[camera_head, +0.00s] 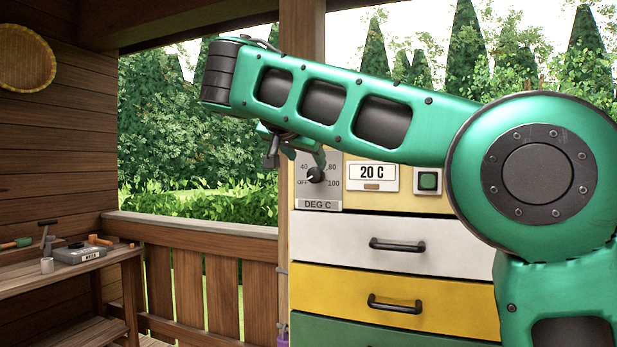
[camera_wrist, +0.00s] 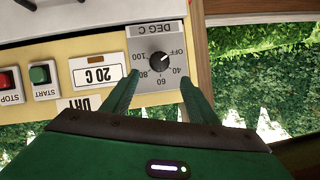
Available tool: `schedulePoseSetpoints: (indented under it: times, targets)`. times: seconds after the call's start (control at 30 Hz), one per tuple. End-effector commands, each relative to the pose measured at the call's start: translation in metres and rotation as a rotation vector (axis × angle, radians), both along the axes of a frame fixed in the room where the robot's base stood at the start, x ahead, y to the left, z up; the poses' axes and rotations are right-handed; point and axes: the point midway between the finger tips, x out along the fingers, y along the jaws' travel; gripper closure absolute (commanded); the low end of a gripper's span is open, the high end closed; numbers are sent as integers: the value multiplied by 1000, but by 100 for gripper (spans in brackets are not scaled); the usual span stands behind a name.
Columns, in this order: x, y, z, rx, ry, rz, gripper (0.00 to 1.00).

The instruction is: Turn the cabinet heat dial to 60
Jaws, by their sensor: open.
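The heat dial (camera_head: 315,174) is a black round knob on a grey plate marked OFF, 40, 60, 80, 100 and DEG C on the cabinet (camera_head: 391,240). In the upside-down wrist view, the dial (camera_wrist: 159,62) has its white pointer line toward OFF. The display (camera_head: 372,177) reads 20 C. The arm hides part of the cabinet's top.
A green START button (camera_wrist: 40,74) and a red STOP button (camera_wrist: 9,84) sit beside the display. Drawers with black handles lie below the panel. A wooden bench (camera_head: 70,275) with tools stands at the left. A wooden railing (camera_head: 205,232) closes the back.

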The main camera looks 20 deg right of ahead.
Motion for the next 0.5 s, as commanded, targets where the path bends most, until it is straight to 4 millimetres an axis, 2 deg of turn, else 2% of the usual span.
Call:
schedulePoseSetpoints:
  times: [0.5]
  targets:
    - [67, -40, -31, -3, 3, -2, 47]
